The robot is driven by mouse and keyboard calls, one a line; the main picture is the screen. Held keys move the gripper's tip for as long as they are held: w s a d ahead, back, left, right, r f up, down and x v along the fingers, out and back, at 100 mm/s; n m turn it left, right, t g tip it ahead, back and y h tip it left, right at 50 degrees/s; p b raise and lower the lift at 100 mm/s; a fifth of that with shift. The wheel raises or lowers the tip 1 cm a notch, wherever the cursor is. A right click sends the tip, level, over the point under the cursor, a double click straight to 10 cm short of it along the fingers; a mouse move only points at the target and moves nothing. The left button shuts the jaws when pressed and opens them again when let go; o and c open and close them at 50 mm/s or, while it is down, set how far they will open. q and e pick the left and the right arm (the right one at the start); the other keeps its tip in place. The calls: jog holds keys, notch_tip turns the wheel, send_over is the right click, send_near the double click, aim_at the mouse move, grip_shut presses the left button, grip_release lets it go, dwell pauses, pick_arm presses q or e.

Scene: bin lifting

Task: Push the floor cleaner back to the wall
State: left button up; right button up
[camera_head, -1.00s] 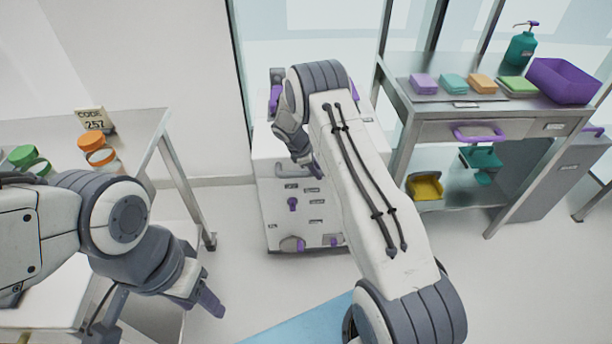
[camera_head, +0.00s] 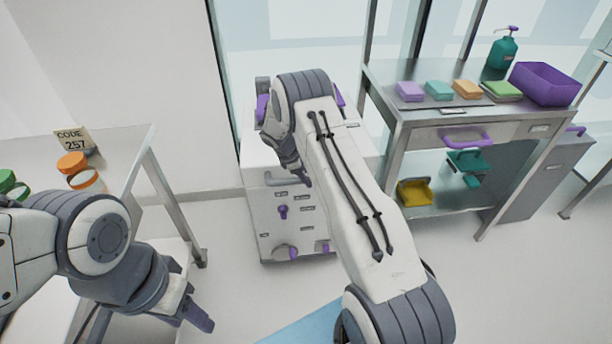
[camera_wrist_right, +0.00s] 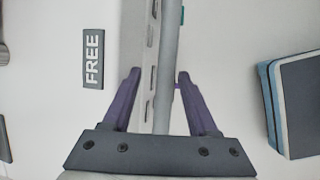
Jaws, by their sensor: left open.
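The floor cleaner appears to be the boxy white machine (camera_head: 285,235) with purple knobs, standing on the floor in the middle of the head view, in front of the glass and partly hidden by my right arm. A grey bar handle (camera_head: 280,181) crosses its front. My right gripper (camera_head: 304,178) is at its front near this handle. In the right wrist view my right gripper's purple fingers (camera_wrist_right: 158,76) are spread on either side of a grey bar (camera_wrist_right: 170,60); I cannot tell if they touch it. My left gripper (camera_head: 200,318) is open and empty, low at the left.
A steel shelf table (camera_head: 480,115) with coloured sponges, a purple tub (camera_head: 544,83) and a teal pump bottle (camera_head: 503,50) stands close to the machine's right. A table (camera_head: 118,155) with jars is at the left. A blue mat (camera_head: 305,323) lies on the floor in front.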

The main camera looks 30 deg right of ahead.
jog(key=v, duration=1)
jog(key=shift+r, duration=0.2)
jog(key=shift+a, duration=0.1)
jog(key=s+a+r+m+y+p, duration=0.1)
jog(key=s+a+r+p, duration=0.1)
jog(key=s+a+r, duration=0.6)
jog(key=s+a+r+m+y+p, duration=0.15)
jog(key=s+a+r, duration=0.35)
jog(key=a, duration=0.5)
jog(key=s+a+r+m+y+p, duration=0.1)
jog(key=s+a+r, duration=0.1)
jog(key=s, duration=0.6)
jog(key=s+a+r+m+y, duration=0.1)
jog(key=s+a+r, duration=0.1)
jog(key=s, duration=0.6)
jog(key=s+a+r+m+y+p, duration=0.1)
jog(key=s+a+r, duration=0.2)
jog(key=s, duration=0.6)
jog(key=shift+a+m+g+p, duration=0.25)
jog(key=shift+m+g+p, duration=0.05)
jog(key=shift+m+p, duration=0.05)
